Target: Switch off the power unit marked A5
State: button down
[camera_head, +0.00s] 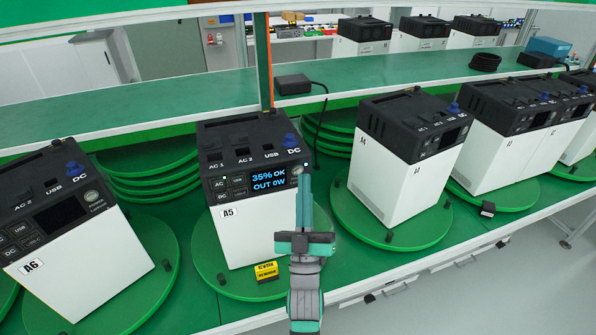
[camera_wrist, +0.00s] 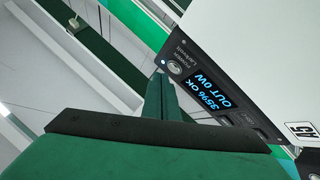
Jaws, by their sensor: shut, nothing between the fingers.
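The power unit marked A5 (camera_head: 240,235) is a white box with a black top, standing on a green turntable (camera_head: 210,280). Its display (camera_head: 268,178) is lit and reads "35% OK, OUT 0W"; it also shows in the wrist view (camera_wrist: 212,90). A round power button (camera_wrist: 174,68) sits beside the display, with a small lit light next to it. My gripper (camera_head: 304,178) is shut and empty, its fingertips close to the button's corner of the panel. In the wrist view the fingertips (camera_wrist: 160,82) are near the button; I cannot tell whether they touch.
Unit A6 (camera_head: 85,255) stands at left with a dark display. More units (camera_head: 400,170) stand on turntables at right. A yellow tag (camera_head: 266,271) lies before A5. A green shelf (camera_head: 420,75) with a black adapter (camera_head: 292,84) runs behind. The aisle at lower right is clear.

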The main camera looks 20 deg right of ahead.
jog(key=shift+w+a, duration=0.1)
dwell(0.3)
jog(key=shift+w, duration=0.5)
jog(key=shift+w, duration=0.15)
jog(key=shift+a, duration=0.15)
jog(key=shift+d, duration=0.2)
jog(key=shift+w+a, duration=0.15)
dwell(0.5)
jog(key=shift+s, duration=0.7)
